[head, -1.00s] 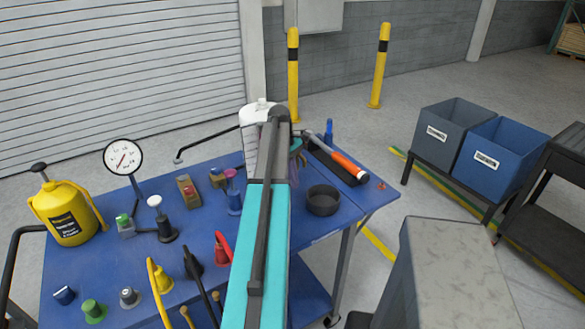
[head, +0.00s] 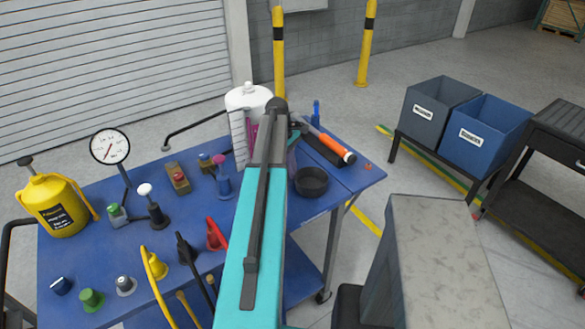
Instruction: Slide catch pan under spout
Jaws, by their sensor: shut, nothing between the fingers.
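The catch pan, a round black shallow pan (head: 311,182), sits on the right part of the blue table (head: 115,255), just right of my teal and dark arm. A white round tank with a domed lid (head: 248,97) stands at the table's back edge, partly hidden by my arm. A thin black bent tube (head: 193,129) runs left beside the tank and ends low at the back edge; I cannot tell whether it is the spout. My gripper is hidden behind my arm, whose far joint is left of and beyond the pan.
A tool with an orange handle (head: 332,146) lies behind the pan. A pressure gauge (head: 110,146), a yellow can (head: 58,208) and several coloured knobs and levers crowd the left table. Grey (head: 432,110) and blue (head: 488,137) bins stand at right. Table around the pan's right is clear.

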